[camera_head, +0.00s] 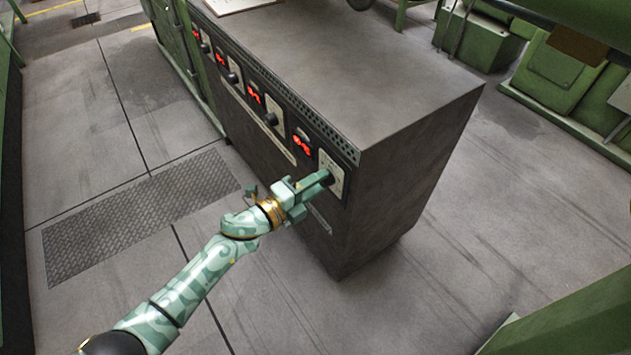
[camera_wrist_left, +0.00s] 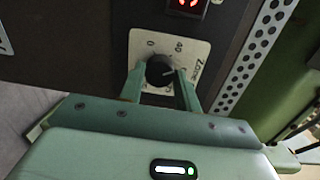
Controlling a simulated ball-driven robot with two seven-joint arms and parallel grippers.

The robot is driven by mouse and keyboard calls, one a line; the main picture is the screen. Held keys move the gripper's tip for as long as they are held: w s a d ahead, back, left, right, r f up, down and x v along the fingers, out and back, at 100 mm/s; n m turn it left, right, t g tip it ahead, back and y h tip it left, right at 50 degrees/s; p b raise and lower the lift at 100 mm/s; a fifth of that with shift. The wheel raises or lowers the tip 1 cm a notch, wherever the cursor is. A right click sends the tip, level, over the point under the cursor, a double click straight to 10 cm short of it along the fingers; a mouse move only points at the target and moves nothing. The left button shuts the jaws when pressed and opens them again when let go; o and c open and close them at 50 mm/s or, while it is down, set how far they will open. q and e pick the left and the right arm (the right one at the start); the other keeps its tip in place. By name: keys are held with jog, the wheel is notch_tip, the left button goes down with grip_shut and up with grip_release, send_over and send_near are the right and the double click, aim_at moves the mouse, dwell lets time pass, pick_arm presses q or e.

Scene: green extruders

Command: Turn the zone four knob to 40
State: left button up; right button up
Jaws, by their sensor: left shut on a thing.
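The zone knob (camera_wrist_left: 160,71) is a round black knob with a pale pointer line, on a cream dial plate (camera_wrist_left: 190,47) marked "0", "40" and "Zone". The zone number is hidden or unreadable. The pointer appears to aim right, away from the "40" mark. In the head view, the dial plate (camera_head: 333,172) is the nearest one on the dark cabinet's front. My left gripper (camera_head: 327,178) is at this plate. In the left wrist view, its fingers (camera_wrist_left: 160,85) are on both sides of the knob, shut on it. My right gripper is not in view.
The dark cabinet (camera_head: 400,200) carries several other knobs and red displays (camera_head: 302,145) in a row going back to the left. Green machinery (camera_head: 560,75) stands at the right. A floor grating (camera_head: 140,215) lies at the left. The floor before the cabinet is clear.

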pick_arm(q)
jog(key=n+p, duration=0.2)
jog(key=n, duration=0.3)
jog(key=shift+a+g, duration=0.1)
jog(key=shift+g, duration=0.3)
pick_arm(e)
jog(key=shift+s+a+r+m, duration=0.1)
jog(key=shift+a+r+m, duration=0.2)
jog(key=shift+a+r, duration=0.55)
pick_arm(q)
jog(key=shift+f+n+p, duration=0.1)
jog(key=shift+n+p, duration=0.2)
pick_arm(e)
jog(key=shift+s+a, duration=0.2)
pick_arm(q)
jog(key=o, duration=1)
jog(key=shift+c, duration=0.2)
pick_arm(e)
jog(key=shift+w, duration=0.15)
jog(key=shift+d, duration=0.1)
pick_arm(q)
jog(key=p+v, duration=0.5)
jog(key=v, duration=1.1)
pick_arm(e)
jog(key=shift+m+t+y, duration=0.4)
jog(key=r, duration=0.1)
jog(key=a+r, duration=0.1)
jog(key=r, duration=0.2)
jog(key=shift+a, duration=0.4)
